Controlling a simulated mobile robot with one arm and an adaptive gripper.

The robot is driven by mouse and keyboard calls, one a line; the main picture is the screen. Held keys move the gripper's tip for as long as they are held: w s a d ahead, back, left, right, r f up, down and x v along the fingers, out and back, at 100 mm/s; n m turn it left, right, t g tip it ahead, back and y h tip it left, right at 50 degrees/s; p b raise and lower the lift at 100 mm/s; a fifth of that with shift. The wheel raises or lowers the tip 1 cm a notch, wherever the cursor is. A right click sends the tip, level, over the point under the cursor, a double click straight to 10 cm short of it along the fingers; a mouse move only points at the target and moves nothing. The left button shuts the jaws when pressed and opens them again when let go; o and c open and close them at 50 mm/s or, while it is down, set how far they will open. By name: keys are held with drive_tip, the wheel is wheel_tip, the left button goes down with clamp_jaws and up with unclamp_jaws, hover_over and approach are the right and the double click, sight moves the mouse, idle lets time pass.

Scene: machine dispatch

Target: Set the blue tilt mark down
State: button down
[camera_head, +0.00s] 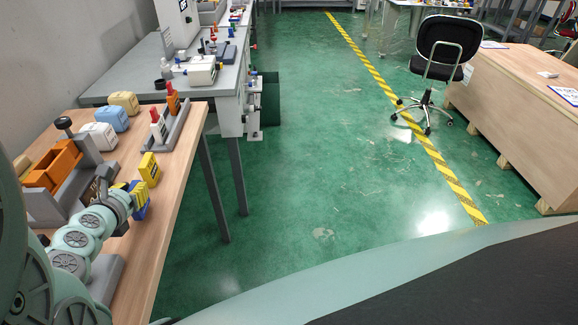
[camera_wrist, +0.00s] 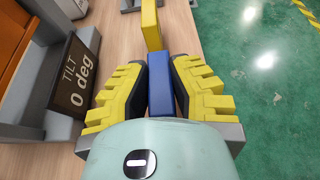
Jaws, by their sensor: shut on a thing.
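The blue tilt mark (camera_wrist: 160,92) is an upright blue block between the yellow-padded fingers of my gripper (camera_wrist: 159,75) in the wrist view. My gripper is shut on it. In the head view the blue mark (camera_head: 141,207) shows partly behind my gripper, near the right edge of the wooden table (camera_head: 160,245). I cannot tell whether its underside touches the table. A yellow block (camera_head: 149,168) stands on the table just beyond it; it also shows in the wrist view (camera_wrist: 151,25).
A grey fixture with an orange tray (camera_head: 54,166) and a "TILT 0 deg" display (camera_wrist: 76,75) stands left of my gripper. White, light blue and beige blocks (camera_head: 111,118) stand behind. A grey rack (camera_head: 170,130) holds red and orange pieces. The table's right edge is close.

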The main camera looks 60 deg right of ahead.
drive_tip(key=shift+f, duration=0.55)
drive_tip(key=shift+a, duration=0.1)
drive_tip(key=shift+f, duration=0.2)
drive_tip(key=c, duration=1)
unclamp_jaws()
drive_tip(key=shift+r, duration=0.1)
